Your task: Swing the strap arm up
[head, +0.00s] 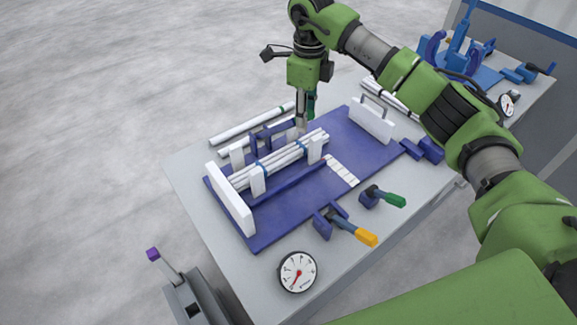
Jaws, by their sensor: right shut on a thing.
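A bundle of white pipes (285,161) lies in a cradle with white end posts on a blue base plate (300,212), with blue bands around it. The strap arm (262,139), which I take to be the blue frame, stands behind the bundle. My right gripper (302,126) points down at the frame's right end, behind the bundle. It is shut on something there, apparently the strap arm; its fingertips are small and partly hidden. A dark green part (311,104) shows beside the fingers. My left gripper is not in view.
Loose white pipes (245,126) lie along the table's back edge. A white handled block (371,122) stands on the plate's right. Clamps with a green handle (390,199) and an orange handle (366,238), and a dial gauge (298,271), sit at the front.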

